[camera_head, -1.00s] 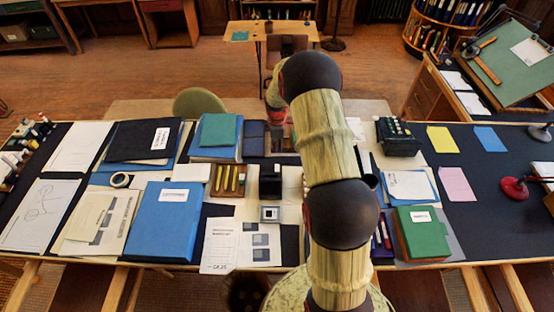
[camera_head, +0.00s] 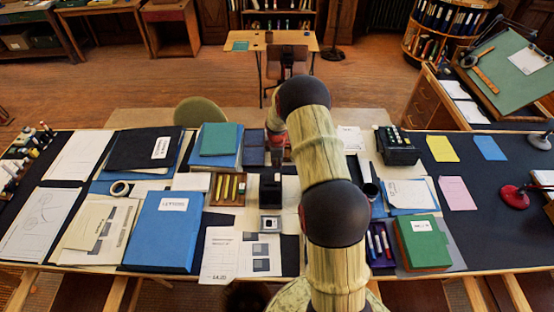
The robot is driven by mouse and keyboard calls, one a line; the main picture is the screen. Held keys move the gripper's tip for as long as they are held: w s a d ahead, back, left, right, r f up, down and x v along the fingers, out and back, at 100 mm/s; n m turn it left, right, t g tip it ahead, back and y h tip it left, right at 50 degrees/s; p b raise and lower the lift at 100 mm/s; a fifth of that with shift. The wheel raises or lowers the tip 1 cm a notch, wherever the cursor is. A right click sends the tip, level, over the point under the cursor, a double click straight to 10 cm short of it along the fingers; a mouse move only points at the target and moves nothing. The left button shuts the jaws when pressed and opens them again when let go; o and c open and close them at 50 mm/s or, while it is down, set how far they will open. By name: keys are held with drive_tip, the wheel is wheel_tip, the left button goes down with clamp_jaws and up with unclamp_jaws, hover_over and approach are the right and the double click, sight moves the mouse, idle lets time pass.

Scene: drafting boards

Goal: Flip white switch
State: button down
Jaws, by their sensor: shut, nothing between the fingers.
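A small pale square box with a dark middle (camera_head: 270,224) lies on the desk just left of my arm. It looks like the white switch, but it is too small to tell which way it is set. My gripper (camera_head: 277,158) is a small dark shape below the red wrist part, left of my arm. It is shut and empty, beyond the pale box and apart from it. A black block (camera_head: 270,188) stands between the gripper and the pale box.
A wooden tray with yellow items (camera_head: 228,188) and a blue binder (camera_head: 163,227) are left of the box. Printed sheets (camera_head: 222,254) lie in front. A green box (camera_head: 422,242) and a purple pen tray (camera_head: 380,246) are right of my arm.

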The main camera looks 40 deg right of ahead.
sight(277, 178)
drive_tip(key=f, duration=0.6)
drive_tip(key=shift+w+d+f, duration=0.3)
drive_tip(key=shift+w+f, duration=0.1)
drive_tip(key=shift+f, duration=0.1)
drive_tip(key=shift+w+d+f+b, duration=0.15)
drive_tip(key=shift+f+b, duration=0.25)
drive_tip(key=shift+b, duration=0.25)
drive_tip(key=shift+r, duration=0.15)
drive_tip(key=shift+s+a+p, duration=0.3)
drive_tip(key=shift+s+a, duration=0.25)
drive_tip(key=shift+s, duration=0.2)
